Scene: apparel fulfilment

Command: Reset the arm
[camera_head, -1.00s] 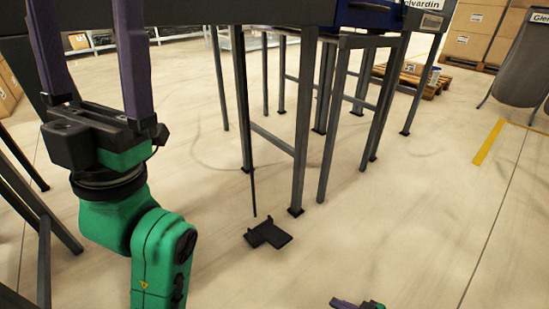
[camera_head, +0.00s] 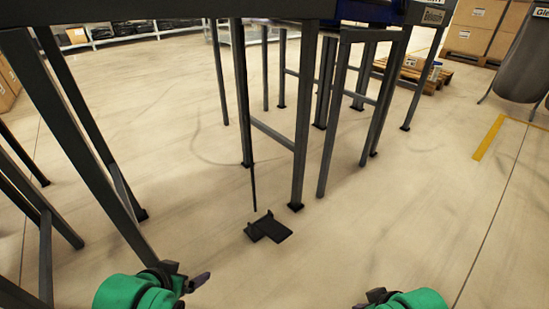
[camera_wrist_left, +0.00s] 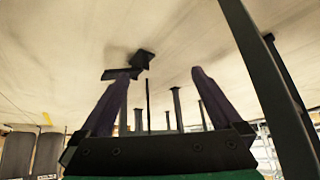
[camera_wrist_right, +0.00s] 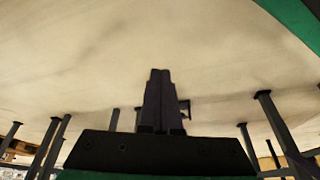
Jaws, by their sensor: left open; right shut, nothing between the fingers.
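My left gripper (camera_head: 190,283) is low at the bottom left of the head view, at the end of its green arm. In the left wrist view its two purple-grey fingers (camera_wrist_left: 160,82) stand wide apart with nothing between them. My right gripper (camera_head: 368,298) shows only in part at the bottom edge of the head view, beside its green arm. In the right wrist view its two dark fingers (camera_wrist_right: 160,75) are pressed together, with nothing held. Both grippers are clear of the table frames.
Dark metal table legs (camera_head: 300,130) stand ahead, and more slanting legs (camera_head: 75,140) are at the left. A black foot plate with a thin rod (camera_head: 268,228) is on the floor. A grey bin (camera_head: 517,60) and boxes (camera_head: 480,22) are at the far right. The centre-right floor is clear.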

